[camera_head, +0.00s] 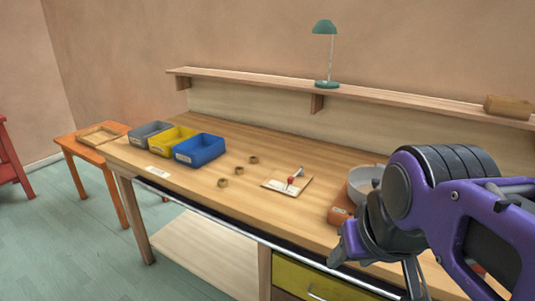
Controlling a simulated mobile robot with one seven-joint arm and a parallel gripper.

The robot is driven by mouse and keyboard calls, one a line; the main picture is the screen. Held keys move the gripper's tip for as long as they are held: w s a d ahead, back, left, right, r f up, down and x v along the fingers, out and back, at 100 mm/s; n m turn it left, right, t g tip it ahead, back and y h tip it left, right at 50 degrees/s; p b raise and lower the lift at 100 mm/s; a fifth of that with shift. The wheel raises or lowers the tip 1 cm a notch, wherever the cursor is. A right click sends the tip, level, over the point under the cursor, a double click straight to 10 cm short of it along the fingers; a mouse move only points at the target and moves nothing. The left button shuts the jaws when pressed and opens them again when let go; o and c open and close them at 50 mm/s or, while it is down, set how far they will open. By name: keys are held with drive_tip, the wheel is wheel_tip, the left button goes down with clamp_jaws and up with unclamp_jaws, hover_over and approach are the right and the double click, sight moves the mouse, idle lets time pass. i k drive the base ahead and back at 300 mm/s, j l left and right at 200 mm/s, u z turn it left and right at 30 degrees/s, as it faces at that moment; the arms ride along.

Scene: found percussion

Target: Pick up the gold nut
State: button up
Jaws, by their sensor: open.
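Three small gold-brown ring-shaped pieces, which look like nuts, lie apart on the wooden workbench (215,205). The far nut (254,160) is nearest the back, the middle nut (239,170) is a little nearer, and the near nut (223,182) is closest to the front edge. They look alike at this size. My gripper (375,270) is at the lower right, in front of the bench edge, open, pointing down and well to the right of the nuts. Nothing shows between its fingers.
Grey (150,133), yellow (174,139) and blue bins (199,150) stand left of the nuts. A grey bowl (362,182) and an orange object (340,215) sit beside my arm. A shelf (250,80) runs behind.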

sight(222, 183)
drive_tip(key=i+j+z, duration=0.1)
drive_tip(key=i+j, duration=0.15)
drive_tip(key=j, duration=0.2)
drive_tip(key=i+j, duration=0.15)
drive_tip(key=j, duration=0.15)
drive_tip(key=i+j, duration=0.2)
drive_tip(key=j, duration=0.15)
